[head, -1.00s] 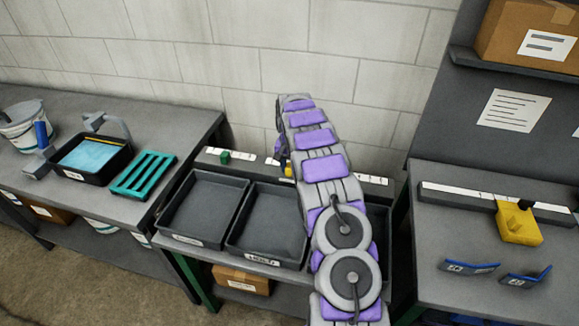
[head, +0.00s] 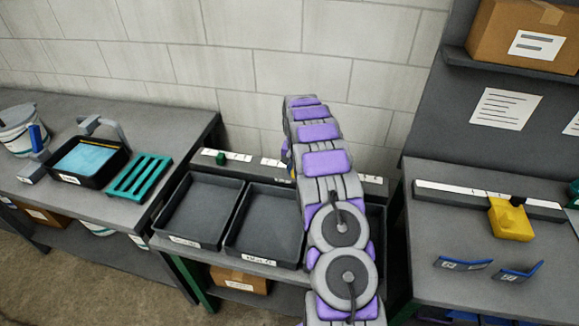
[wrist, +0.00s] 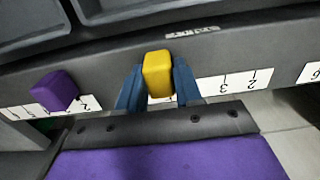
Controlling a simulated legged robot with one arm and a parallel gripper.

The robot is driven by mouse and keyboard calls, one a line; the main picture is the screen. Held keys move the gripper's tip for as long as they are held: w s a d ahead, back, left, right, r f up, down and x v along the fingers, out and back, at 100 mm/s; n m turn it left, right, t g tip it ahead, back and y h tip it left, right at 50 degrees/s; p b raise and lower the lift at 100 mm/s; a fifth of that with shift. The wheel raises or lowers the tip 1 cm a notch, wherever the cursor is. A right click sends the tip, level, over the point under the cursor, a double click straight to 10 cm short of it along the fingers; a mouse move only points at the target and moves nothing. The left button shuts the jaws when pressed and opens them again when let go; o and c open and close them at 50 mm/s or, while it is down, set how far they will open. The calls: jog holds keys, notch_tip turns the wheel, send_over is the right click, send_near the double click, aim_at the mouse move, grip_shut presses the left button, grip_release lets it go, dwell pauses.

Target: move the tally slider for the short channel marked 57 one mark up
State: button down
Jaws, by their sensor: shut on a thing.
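The tally rail (head: 374,187) runs behind the black trays, with white number strips along it. In the wrist view, my gripper (wrist: 158,88) has its blue fingers on both sides of a yellow slider (wrist: 157,72) and is shut on it. The strip (wrist: 236,82) to the right of the slider shows an upside-down 2 and 3. The marks under the slider and fingers are hidden. A purple slider (wrist: 55,91) sits on the strip to the left. In the head view, a green slider (head: 220,158) shows, and my arm hides most of the rail's middle.
Black trays (head: 230,222) stand in front of the rail. The left bench holds a teal rack (head: 140,176).

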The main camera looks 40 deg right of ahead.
jog(key=shift+r, duration=0.1)
jog(key=c, duration=0.8)
grip_release()
jog(key=shift+w, duration=0.1)
jog(key=shift+c, duration=0.2)
notch_tip(320, 180, up, 17)
jog(key=p, duration=0.3)
